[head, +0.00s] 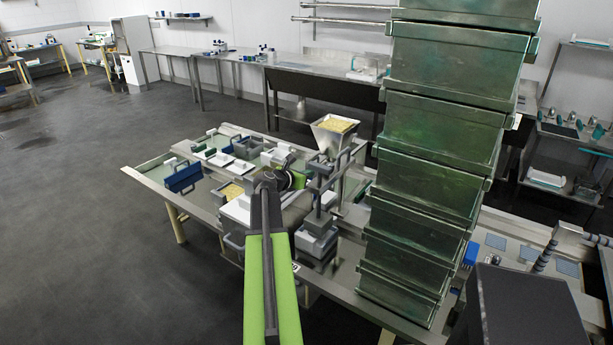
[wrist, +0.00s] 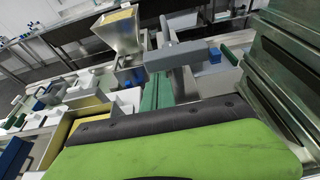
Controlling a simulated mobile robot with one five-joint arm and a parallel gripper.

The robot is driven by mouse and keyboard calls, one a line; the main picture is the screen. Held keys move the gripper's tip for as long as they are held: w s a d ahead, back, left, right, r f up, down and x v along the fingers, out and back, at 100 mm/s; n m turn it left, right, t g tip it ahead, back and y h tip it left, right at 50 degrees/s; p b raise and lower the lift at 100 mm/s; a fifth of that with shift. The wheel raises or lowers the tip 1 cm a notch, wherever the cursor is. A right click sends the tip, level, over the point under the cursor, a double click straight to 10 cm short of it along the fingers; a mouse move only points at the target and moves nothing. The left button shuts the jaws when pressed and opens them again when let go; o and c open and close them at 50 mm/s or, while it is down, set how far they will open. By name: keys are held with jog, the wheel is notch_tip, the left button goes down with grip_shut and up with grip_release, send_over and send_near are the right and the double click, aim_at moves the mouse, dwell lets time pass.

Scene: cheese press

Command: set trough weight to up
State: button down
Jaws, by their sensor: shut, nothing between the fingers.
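A grey press stands on the table just right of my arm's end in the head view. Its upper grey block (head: 320,168), which looks like the trough weight, sits on an upright post above a grey box-shaped trough (head: 316,243). In the wrist view a grey block (wrist: 185,54) with a post stands beyond my green and black arm link. I cannot tell for sure which block is the weight. My gripper (head: 288,163) is at the arm's end, left of the press and apart from it as far as I can tell. It looks shut and empty; its fingertips are small and partly hidden.
A tall stack of green bins (head: 440,150) rises close on the right. A metal hopper (head: 334,136) with yellow curd stands behind the press. Blue and white moulds (head: 182,177) crowd the table on the left. The floor (head: 100,240) to the left is clear.

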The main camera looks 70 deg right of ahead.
notch_tip(320, 180, up, 12)
jog(key=p, duration=1)
jog(key=shift+d, duration=0.15)
